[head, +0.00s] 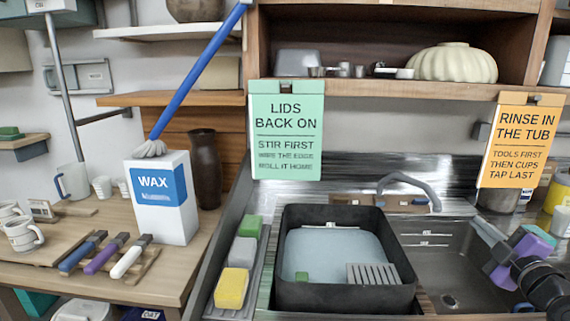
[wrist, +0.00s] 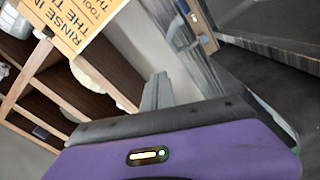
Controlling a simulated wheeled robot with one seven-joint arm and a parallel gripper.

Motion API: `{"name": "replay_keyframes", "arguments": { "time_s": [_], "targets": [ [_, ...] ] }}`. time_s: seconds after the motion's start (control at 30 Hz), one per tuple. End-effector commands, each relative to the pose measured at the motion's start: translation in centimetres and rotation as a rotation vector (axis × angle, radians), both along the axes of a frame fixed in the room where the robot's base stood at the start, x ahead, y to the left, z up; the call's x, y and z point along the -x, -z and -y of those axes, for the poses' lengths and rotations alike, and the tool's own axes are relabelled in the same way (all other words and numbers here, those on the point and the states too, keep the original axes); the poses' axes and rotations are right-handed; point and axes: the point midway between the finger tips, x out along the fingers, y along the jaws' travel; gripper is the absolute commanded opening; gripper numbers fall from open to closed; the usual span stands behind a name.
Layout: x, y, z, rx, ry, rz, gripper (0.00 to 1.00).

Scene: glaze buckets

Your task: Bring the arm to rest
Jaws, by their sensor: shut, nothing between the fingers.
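My gripper (head: 482,226) is at the right of the head view, above the right part of the sink (head: 440,265). Its grey fingers are shut and hold nothing. My purple and black wrist parts reach in behind it from the lower right edge. In the wrist view the purple gripper body fills the bottom, and the fingers (wrist: 157,92) stick up together at the middle. The rest of my arm is mostly out of view.
Left of the sink stands a black tub (head: 345,298) of pale water. Sponges (head: 232,288) lie in a tray beside it. An orange sign (head: 516,140) hangs above my gripper; a tap (head: 410,182) rises behind the sink. A wax box (head: 160,195) stands on the left bench.

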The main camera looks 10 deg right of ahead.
Motion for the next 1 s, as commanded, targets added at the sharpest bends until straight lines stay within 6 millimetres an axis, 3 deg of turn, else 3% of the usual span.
{"name": "replay_keyframes", "arguments": {
  "time_s": [0.1,0.23,0.37,0.47,0.7,1.0],
  "targets": [
    [0.7,-1.5,0.7,-0.067,0.038,0.069,0.0],
    [1.9,-1.9,1.2,-0.167,0.08,0.148,0.0],
    [3.5,-0.9,0.4,-0.297,0.112,0.232,0.0],
    [5.0,0.7,-1.3,-0.419,0.127,0.303,0.0],
    [9.9,6.0,-8.0,-0.705,0.124,0.425,0.0],
    [17.4,11.0,-17.4,-0.969,0.066,0.454,0.0]
  ]
}}
